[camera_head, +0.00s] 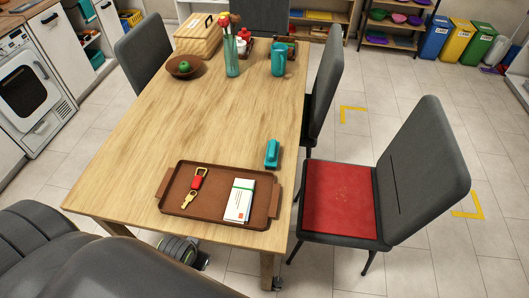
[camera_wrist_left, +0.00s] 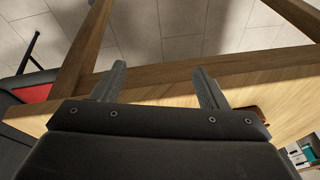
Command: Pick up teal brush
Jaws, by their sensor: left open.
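A small teal object (camera_head: 272,154), which looks like the teal brush, lies near the right edge of the wooden table (camera_head: 190,120), just behind the brown tray (camera_head: 170,205). It is too small to make out bristles. My left gripper (camera_wrist_left: 160,88) is open and shows nothing between its fingers in the left wrist view. It is at the edge of a wooden surface, with table legs and floor beyond. The left fingers cannot be made out in the head view, where a dark arm part of mine fills the lower left. My right gripper is not in view.
The tray holds a red-and-brass key fob (camera_head: 196,183) and white envelopes (camera_head: 239,200). A teal cup (camera_head: 279,60), glass vase (camera_head: 232,60), bowl (camera_head: 185,67) and wooden box (camera_head: 199,38) stand at the back. A red-seated chair (camera_head: 340,200) is right. The table's middle is clear.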

